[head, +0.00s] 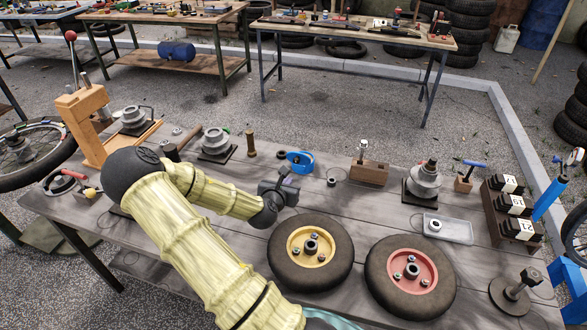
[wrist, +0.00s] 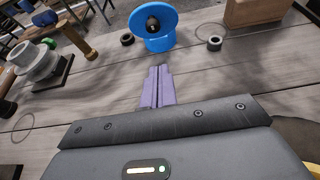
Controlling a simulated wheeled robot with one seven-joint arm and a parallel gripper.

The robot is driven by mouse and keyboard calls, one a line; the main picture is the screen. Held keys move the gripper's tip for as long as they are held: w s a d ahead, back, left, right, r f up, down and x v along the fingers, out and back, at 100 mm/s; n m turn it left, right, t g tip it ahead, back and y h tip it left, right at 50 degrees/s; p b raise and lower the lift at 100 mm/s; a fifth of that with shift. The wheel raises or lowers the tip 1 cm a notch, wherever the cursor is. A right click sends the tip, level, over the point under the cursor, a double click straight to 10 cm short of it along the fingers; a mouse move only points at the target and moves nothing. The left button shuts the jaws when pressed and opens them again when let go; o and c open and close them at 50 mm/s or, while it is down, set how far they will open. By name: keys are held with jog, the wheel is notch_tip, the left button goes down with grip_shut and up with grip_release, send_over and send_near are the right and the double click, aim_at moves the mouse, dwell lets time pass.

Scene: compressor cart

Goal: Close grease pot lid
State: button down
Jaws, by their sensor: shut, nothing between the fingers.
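The blue grease pot (head: 299,160) stands on the wooden workbench, beyond my gripper. It also shows at the top of the wrist view (wrist: 160,43). Its round blue lid (wrist: 137,20) appears raised and tilted, with a dark round part at its middle. I cannot make out the hinge. My gripper (wrist: 158,70) has its purple fingers shut together and empty, pointing toward the pot. The fingertips look apart from the pot, with bare wood between. In the head view my gripper (head: 287,173) is just short of the pot.
Small dark rings (wrist: 127,39) lie on either side of the pot. A brass post (head: 251,144) and a grey stepped pulley (head: 215,142) stand left. A wooden block (head: 369,173) stands right. Two wheels, yellow-hubbed (head: 338,270) and red-hubbed (head: 383,292), lie in front.

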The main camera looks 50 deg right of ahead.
aim_at(298, 162)
jog(key=x, duration=0.3)
jog(key=shift+d, duration=0.1)
jog(key=d, duration=0.1)
jog(key=w+d, duration=0.1)
jog(key=w+d+r, duration=0.1)
jog(key=shift+d+r+p, duration=0.1)
jog(key=shift+d+p, duration=0.15)
jog(key=shift+p, duration=0.15)
jog(key=shift+r, duration=0.1)
